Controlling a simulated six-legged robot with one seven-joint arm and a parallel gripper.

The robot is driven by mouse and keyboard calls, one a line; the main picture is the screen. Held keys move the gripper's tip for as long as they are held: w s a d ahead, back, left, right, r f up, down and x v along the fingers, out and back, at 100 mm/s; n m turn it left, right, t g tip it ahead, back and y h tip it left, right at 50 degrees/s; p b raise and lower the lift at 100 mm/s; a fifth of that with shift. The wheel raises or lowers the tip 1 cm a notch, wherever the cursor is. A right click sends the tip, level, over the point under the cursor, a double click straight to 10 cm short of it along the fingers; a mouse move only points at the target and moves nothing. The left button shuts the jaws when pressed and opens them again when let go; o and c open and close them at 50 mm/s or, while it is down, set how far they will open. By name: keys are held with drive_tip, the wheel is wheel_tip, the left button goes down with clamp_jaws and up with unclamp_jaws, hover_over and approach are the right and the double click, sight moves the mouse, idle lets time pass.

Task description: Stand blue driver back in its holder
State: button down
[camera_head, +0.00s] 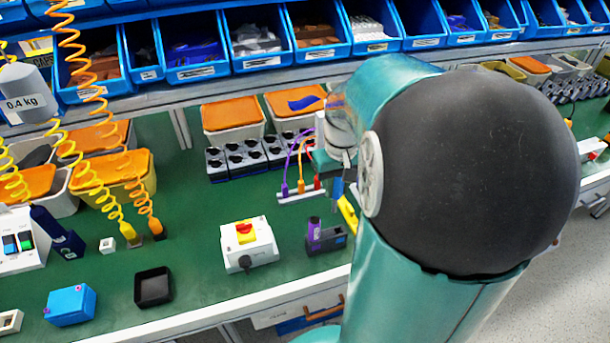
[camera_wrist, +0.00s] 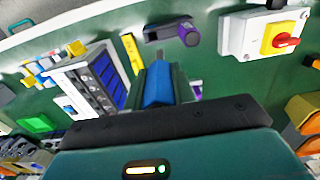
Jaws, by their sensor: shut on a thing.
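The blue driver (camera_wrist: 158,84) shows as a blue handle between the fingers of my gripper (camera_wrist: 160,88) in the wrist view. My gripper is shut on it. In the head view a bit of the blue handle (camera_head: 337,187) shows below my gripper (camera_head: 335,168), partly hidden by my arm. The holder (camera_wrist: 160,30) and the purple driver (camera_wrist: 190,34) also show beyond my fingers in the wrist view.
A grey switch box (camera_head: 262,246) with a red and yellow knob (camera_head: 246,233) stands left of the holder.

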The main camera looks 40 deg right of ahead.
drive_tip(key=shift+s+d, duration=0.45)
drive_tip(key=shift+s, duration=0.25)
drive_tip(key=shift+f, duration=0.1)
drive_tip(key=shift+f, duration=2.95)
drive_tip(key=shift+f, duration=0.15)
drive_tip(key=shift+f, duration=0.7)
drive_tip(key=shift+f, duration=0.35)
drive_tip(key=shift+f, duration=0.35)
drive_tip(key=shift+f, duration=0.3)
